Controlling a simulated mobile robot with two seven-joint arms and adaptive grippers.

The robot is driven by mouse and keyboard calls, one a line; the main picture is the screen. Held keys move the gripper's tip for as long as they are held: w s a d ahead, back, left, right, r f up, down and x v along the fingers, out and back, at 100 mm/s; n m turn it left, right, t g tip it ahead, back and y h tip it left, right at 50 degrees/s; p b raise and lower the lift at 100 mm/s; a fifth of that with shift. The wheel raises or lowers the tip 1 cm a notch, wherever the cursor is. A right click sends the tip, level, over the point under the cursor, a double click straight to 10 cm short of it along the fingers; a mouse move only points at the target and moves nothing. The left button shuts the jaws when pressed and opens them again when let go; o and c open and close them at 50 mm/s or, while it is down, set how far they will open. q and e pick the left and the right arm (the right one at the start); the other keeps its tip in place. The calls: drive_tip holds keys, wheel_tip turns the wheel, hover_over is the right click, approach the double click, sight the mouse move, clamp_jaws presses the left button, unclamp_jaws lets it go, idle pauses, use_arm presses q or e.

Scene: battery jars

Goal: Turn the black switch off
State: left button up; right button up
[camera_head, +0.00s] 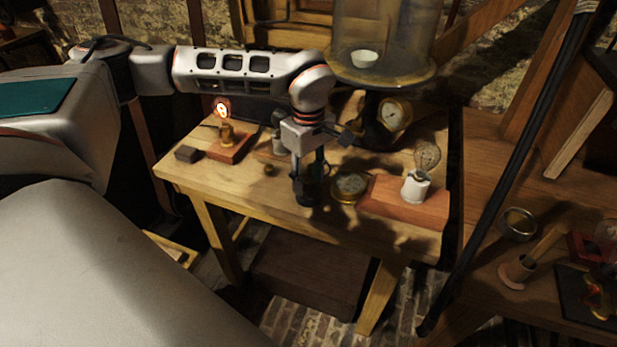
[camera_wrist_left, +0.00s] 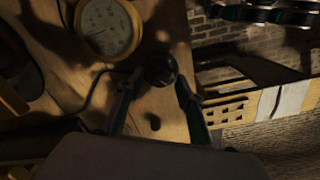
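The black switch (camera_wrist_left: 161,70) is a small dark round piece near the front edge of the wooden table, seen in the left wrist view. My left gripper (camera_wrist_left: 157,88) has its two fingers spread, one on each side of the switch; I cannot tell whether either touches it. In the head view my left gripper (camera_head: 308,188) points down at the table's front part, and its fingers largely hide the switch. A small lit bulb (camera_head: 222,107) glows on a red-brown wooden base at the left of the table. My right gripper is not in view.
A brass dial (camera_head: 349,186) lies just right of the gripper; it also shows in the left wrist view (camera_wrist_left: 105,28). A clear bulb in a white socket (camera_head: 416,189) stands on a wooden block. A large glass jar (camera_head: 382,35) stands behind. The table (camera_head: 262,200) has bare wood at front left.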

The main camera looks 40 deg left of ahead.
use_arm(q)
clamp_jaws()
